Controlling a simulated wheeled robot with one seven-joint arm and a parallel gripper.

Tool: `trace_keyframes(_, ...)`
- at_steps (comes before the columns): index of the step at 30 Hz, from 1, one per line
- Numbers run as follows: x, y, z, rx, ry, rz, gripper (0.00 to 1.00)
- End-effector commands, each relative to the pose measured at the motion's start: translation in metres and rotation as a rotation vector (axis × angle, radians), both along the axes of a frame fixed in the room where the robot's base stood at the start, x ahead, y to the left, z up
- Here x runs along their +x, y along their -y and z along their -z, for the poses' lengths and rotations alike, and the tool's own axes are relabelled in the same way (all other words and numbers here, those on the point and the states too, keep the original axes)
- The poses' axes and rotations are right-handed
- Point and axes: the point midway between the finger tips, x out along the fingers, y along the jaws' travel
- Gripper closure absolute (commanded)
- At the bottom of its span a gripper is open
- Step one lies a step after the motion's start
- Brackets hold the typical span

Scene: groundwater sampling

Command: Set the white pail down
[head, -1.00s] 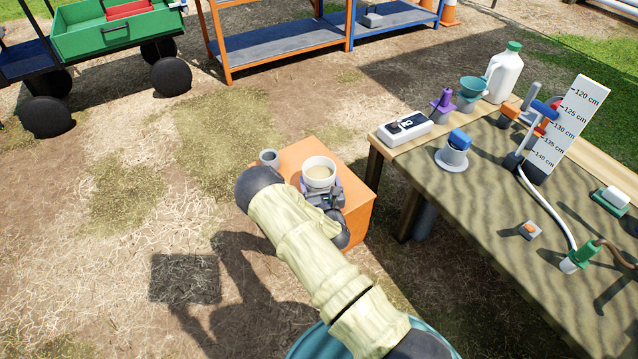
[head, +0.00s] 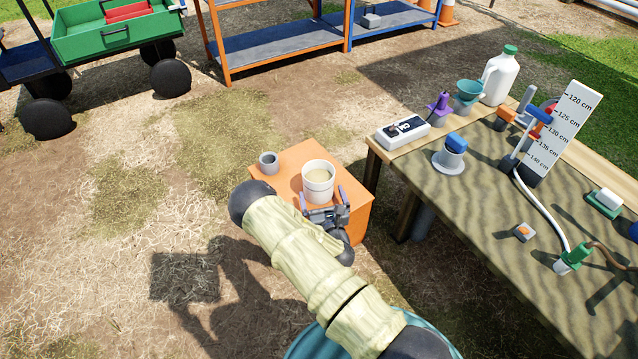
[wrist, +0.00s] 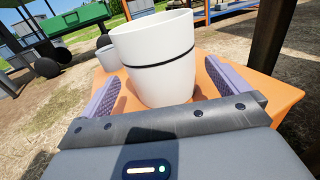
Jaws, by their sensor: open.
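The white pail (head: 318,186) stands upright on the orange box (head: 287,163), with tan contents showing inside its rim. In the wrist view the pail (wrist: 155,65) has a dark band around it and its base rests on the orange top (wrist: 215,107). My gripper (head: 322,198) is on the near side of the pail. Its two purple fingers are spread wide, one on each side, with a gap between each finger and the pail in the wrist view (wrist: 168,88). Nothing is held.
A small grey cup (head: 269,162) stands on the orange box left of the pail. The sampling table (head: 480,240) with a white jug (head: 501,76) and a meter (head: 403,131) is to the right. Shelves (head: 280,60) and a green cart (head: 100,40) stand behind.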

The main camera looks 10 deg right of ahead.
Motion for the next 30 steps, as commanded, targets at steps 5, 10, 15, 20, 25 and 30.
trace_keyframes(5,-0.037,0.0,-0.003,-0.003,-0.005,0.0,0.0)
trace_keyframes(10,-0.06,0.0,-0.002,-0.002,-0.003,0.0,0.0)
trace_keyframes(15,-0.067,0.0,-0.001,0.0,0.001,-0.001,0.0)
trace_keyframes(20,-0.067,0.0,0.0,0.0,0.001,-0.001,0.0)
trace_keyframes(25,-0.066,0.0,0.0,0.0,0.001,-0.001,0.0)
trace_keyframes(30,-0.066,0.0,-0.001,0.002,0.001,0.001,0.0)
